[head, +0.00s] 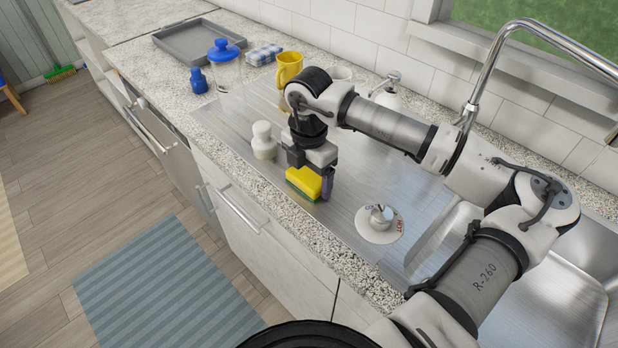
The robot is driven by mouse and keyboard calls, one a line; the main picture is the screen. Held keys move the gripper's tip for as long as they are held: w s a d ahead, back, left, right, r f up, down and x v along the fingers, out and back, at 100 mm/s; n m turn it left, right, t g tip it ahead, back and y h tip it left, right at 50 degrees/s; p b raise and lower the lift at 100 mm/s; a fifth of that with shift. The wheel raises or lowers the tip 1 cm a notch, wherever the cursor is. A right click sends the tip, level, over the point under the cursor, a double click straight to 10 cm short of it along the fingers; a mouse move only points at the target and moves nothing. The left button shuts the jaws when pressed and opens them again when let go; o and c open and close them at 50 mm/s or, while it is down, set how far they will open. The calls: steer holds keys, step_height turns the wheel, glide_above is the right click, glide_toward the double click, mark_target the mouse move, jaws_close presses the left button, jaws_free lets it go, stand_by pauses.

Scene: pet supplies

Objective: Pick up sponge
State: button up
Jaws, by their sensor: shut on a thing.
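The sponge (303,182) is yellow with a green lower layer. It is at the metal drainboard beside the sink, near the counter's front edge. My gripper (311,178) points down over the sponge and is shut on it, with a dark finger at its right side. The other finger is partly hidden. I cannot tell whether the sponge's underside touches the drainboard.
A white bottle (263,141) stands close left of my gripper. A metal object on a round white disc (379,224) is to the right. A yellow mug (289,69), clear jar (226,75) and grey tray (198,42) stand farther back. The sink (560,290) is at right.

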mark_target(309, 174)
steer(key=shift+r, duration=0.1)
step_height(309, 174, up, 20)
steer(key=b, duration=0.4)
stand_by(0.3)
steer(key=o, duration=0.4)
steer(key=c, duration=0.3)
steer(key=shift+c, duration=0.2)
